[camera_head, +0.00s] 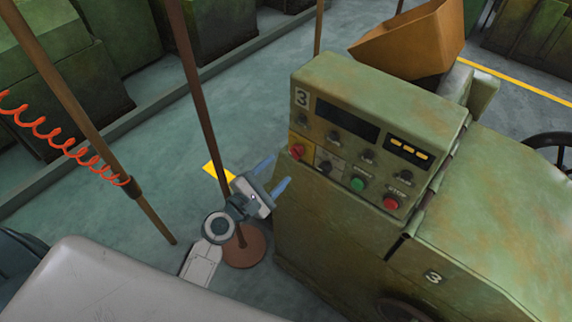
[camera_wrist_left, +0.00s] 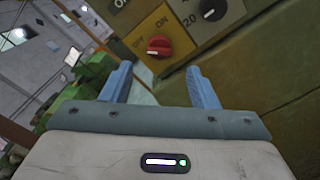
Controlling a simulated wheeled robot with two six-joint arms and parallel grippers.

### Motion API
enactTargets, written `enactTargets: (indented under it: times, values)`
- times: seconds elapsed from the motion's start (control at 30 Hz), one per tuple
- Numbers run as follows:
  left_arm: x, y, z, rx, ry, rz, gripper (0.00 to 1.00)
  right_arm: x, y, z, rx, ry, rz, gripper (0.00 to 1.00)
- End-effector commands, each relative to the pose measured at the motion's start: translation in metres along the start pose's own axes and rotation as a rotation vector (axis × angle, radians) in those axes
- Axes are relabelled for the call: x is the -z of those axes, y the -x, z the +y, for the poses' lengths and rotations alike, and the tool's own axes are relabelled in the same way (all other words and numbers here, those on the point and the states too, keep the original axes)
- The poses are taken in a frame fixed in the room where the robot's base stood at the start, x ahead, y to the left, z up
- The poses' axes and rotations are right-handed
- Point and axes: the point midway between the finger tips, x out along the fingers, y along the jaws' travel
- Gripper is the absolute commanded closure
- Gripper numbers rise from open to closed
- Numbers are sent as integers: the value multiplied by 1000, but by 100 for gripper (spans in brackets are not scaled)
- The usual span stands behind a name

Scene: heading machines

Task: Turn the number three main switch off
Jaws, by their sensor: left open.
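The number three machine's control panel (camera_head: 345,115) faces me in the head view, with a "3" at its upper left. The main switch (camera_head: 297,151) is a red rotary knob on a yellow plate at the panel's lower left. In the left wrist view the red switch (camera_wrist_left: 158,47) shows beyond the fingertips, under the words OFF and ON, its pale mark toward the lower left. My left gripper (camera_head: 278,172) is open and empty, just left of the panel and a little below the switch. Its blue fingers (camera_wrist_left: 160,80) are apart, not touching the switch. My right gripper is not seen.
A black knob (camera_wrist_left: 212,9) sits right of the switch. The panel also has a green button (camera_head: 357,184) and a red button (camera_head: 391,202). A brown post (camera_head: 200,100) on a round base stands behind my left arm. An orange coiled hose (camera_head: 70,150) hangs at left.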

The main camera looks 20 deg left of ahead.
Motion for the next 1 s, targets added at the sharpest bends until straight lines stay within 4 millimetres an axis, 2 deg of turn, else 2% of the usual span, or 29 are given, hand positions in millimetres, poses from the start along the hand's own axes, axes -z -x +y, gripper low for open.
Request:
enactTargets:
  times: [0.1,0.3,0.87,0.97,1.0]
  values:
    - [2,21,-2,3,-2,0,45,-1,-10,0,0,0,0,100]
    - [1,38,-1,2,0,0,45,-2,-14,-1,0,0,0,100]
    - [0,39,0,1,1,0,45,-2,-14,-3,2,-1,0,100]
    - [11,39,-8,12,-22,18,45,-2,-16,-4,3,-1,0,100]
    - [21,38,-16,23,-44,36,45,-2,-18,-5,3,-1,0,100]
